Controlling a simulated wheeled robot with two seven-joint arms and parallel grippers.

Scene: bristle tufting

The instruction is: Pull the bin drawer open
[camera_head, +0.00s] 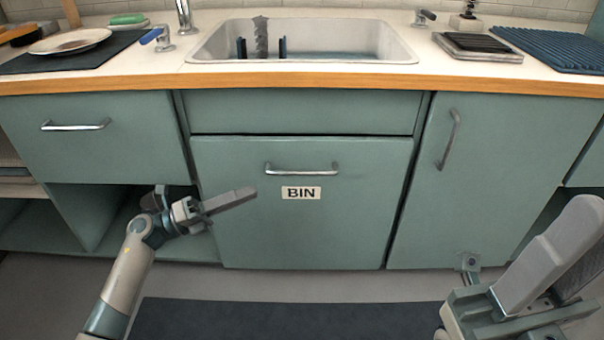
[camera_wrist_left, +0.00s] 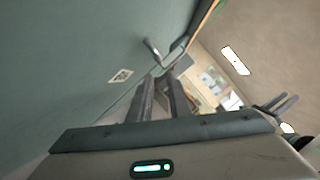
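The bin drawer (camera_head: 300,225) is a green front under the sink, and it looks shut and flush with the cabinet. Its metal bar handle (camera_head: 302,170) is near the top, with a BIN label (camera_head: 301,193) below. My left gripper (camera_head: 240,198) is low and to the left of the label, in front of the drawer, apart from the handle. The left wrist view shows its two fingers with an empty gap between them, the handle (camera_wrist_left: 153,52) beyond their tips and the label (camera_wrist_left: 121,76) to the left. My right gripper (camera_head: 550,265) is at the lower right, partly cut off, away from the drawer.
A left drawer (camera_head: 100,135) and a right cupboard door (camera_head: 495,170) flank the bin drawer, both shut. Open shelving (camera_head: 80,215) is behind my left arm. The sink (camera_head: 300,40) is set in the counter above. A dark mat (camera_head: 290,318) lies on the floor in front.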

